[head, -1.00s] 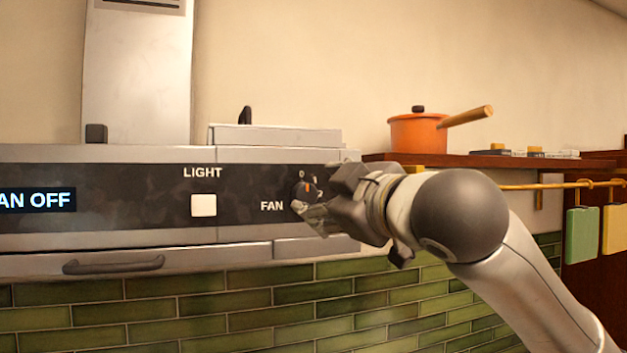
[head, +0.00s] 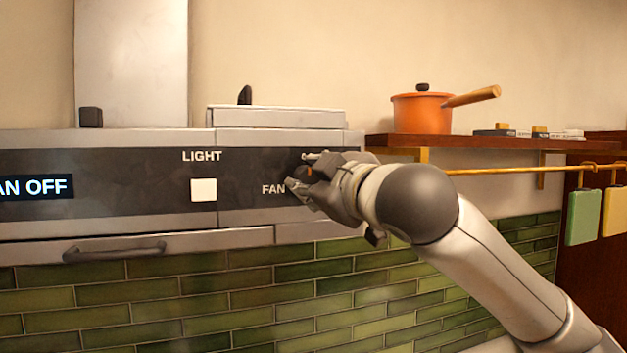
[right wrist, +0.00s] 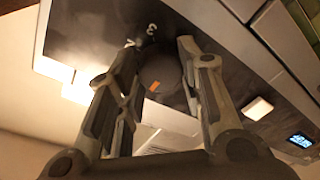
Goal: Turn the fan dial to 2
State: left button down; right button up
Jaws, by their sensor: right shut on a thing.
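The fan dial (head: 303,173) is a dark round knob with an orange mark, on the hood's black panel right of the word FAN. The display (head: 36,187) at the left shows "AN OFF", its first letter cut off by the picture edge. My right gripper (head: 307,174) is shut on the dial and hides much of it and its numbers. In the right wrist view, the dial (right wrist: 160,73) sits between the two fingers, with pale numerals on the panel beside it. My left gripper is not in view.
A white light button (head: 203,190) is left of the dial. A hood handle (head: 115,250) sticks out below the panel. To the right, an orange pot (head: 421,112) stands on a wooden shelf (head: 470,143), with a brass rail (head: 530,169) below it.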

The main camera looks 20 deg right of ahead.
jog(key=shift+f, duration=0.1)
jog(key=shift+f+b, duration=0.1)
jog(key=shift+b, duration=0.3)
pick_arm(q)
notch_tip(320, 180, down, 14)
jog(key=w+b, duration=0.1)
jog(key=b, duration=1.2)
pick_arm(e)
jog(key=shift+a+f+m+t+h, duration=0.15)
jog(key=shift+m+t+h, duration=0.2)
jog(key=shift+m, duration=4.3)
jog(key=shift+a+m+t+h, duration=0.1)
jog(key=shift+m+t+h, duration=0.25)
jog(key=shift+m, duration=4.3)
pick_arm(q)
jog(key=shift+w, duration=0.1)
pick_arm(e)
jog(key=o, duration=1)
jog(key=shift+d, duration=0.1)
jog(key=shift+o, duration=0.2)
